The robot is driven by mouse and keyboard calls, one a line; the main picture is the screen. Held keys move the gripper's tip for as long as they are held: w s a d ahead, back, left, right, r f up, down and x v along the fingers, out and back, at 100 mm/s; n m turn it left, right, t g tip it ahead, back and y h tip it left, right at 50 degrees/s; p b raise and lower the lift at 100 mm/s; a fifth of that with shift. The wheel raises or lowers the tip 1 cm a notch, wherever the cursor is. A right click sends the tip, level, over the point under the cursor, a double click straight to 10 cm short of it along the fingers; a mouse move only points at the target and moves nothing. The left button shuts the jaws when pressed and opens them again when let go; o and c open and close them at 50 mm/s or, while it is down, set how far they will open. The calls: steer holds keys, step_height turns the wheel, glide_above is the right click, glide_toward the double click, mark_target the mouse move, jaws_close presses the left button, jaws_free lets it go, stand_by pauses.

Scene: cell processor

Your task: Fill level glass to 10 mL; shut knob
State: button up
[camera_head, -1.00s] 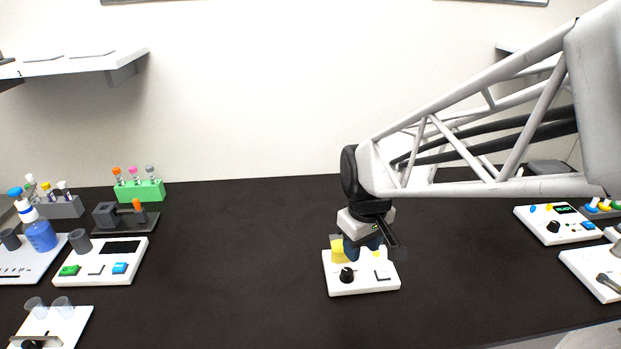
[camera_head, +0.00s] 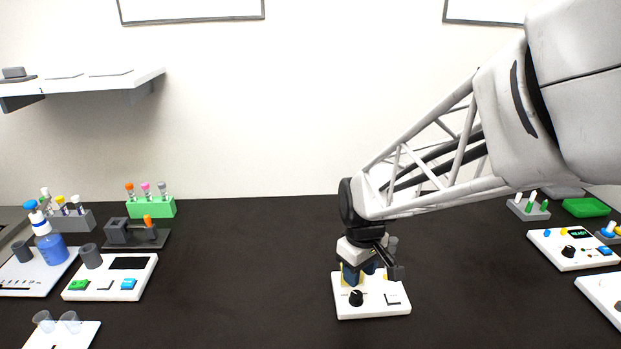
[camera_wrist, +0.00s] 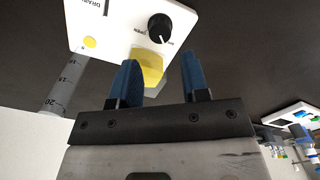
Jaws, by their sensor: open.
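The white device (camera_head: 372,306) stands on the dark bench below my gripper. Its black knob (camera_head: 356,298) is on the front left of the top; in the wrist view the knob (camera_wrist: 160,29) shows a white pointer line. A yellow block (camera_wrist: 148,66) sits beside the knob, close to my left-hand blue finger. The graduated level glass (camera_wrist: 62,90) is at the left of the wrist view, with marks including 20; I cannot make out a liquid level. My gripper (camera_wrist: 160,72) is open, its two blue fingers apart. In the head view my gripper (camera_head: 362,275) partly hides the yellow block.
A white panel with green and blue buttons (camera_head: 108,284), a blue bottle (camera_head: 50,248) and a green tube rack (camera_head: 152,207) stand at the left. A device with a READY display (camera_head: 572,252) is at the right. The bench between the left panel and the white device is clear.

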mark_target(357, 294)
steer(key=shift+f, duration=3.4)
steer(key=c, duration=0.6)
steer(key=shift+m, duration=2.4)
steer(key=o, duration=0.6)
